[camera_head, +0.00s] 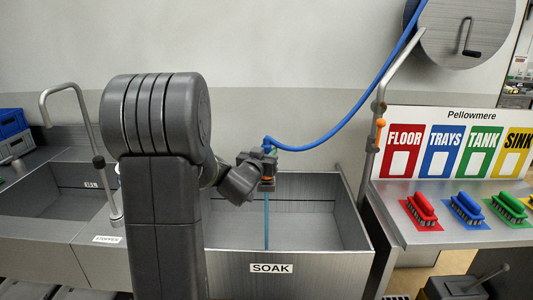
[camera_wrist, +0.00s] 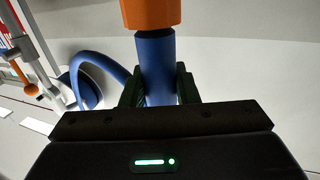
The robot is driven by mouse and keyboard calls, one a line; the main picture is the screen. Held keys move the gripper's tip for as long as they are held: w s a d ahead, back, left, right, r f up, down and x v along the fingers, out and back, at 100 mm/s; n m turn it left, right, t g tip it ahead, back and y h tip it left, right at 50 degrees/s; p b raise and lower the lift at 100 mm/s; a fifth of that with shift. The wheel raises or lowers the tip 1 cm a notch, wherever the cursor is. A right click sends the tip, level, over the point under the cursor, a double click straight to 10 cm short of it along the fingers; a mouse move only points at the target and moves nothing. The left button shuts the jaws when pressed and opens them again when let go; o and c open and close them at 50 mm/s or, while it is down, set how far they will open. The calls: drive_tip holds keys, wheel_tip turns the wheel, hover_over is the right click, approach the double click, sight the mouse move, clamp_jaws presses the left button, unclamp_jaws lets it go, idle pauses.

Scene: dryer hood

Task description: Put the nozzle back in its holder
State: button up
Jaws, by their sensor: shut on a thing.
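The nozzle shows in the wrist view as a blue barrel (camera_wrist: 157,65) with an orange end (camera_wrist: 150,12). My gripper (camera_wrist: 160,90) is shut on the blue barrel, one dark finger on each side. In the head view my gripper (camera_head: 266,168) holds the nozzle, orange part (camera_head: 267,181) downward, above the SOAK basin (camera_head: 333,235). A thin blue line (camera_head: 266,222) runs straight down from it into the basin; I cannot tell whether it is water. A grey pole (camera_head: 371,150) right of the basin bears a grey clamp and an orange knob (camera_head: 380,123); the holder may be there.
The blue hose (camera_head: 335,130) sags from the reel (camera_head: 465,30) at upper right to the nozzle, passing near the pole. Several coloured brushes (camera_head: 421,208) lie on the right counter. A tall faucet (camera_head: 75,95) stands at left. Air above the basin is mostly clear.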

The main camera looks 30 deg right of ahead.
drive_tip(key=shift+f, duration=0.2)
drive_tip(key=o, duration=1)
drive_tip(key=shift+o, duration=0.2)
drive_tip(key=b+v, duration=0.1)
drive_tip(key=v, duration=1.2)
drive_tip(key=shift+s+a+b, duration=0.3)
drive_tip(key=shift+b, duration=0.05)
drive_tip(key=p+x, duration=0.1)
drive_tip(key=x, duration=1.3)
drive_tip(key=shift+a+r+p, duration=0.1)
drive_tip(key=shift+r+p, duration=0.15)
drive_tip(key=shift+p, duration=0.15)
drive_tip(key=shift+f, duration=0.1)
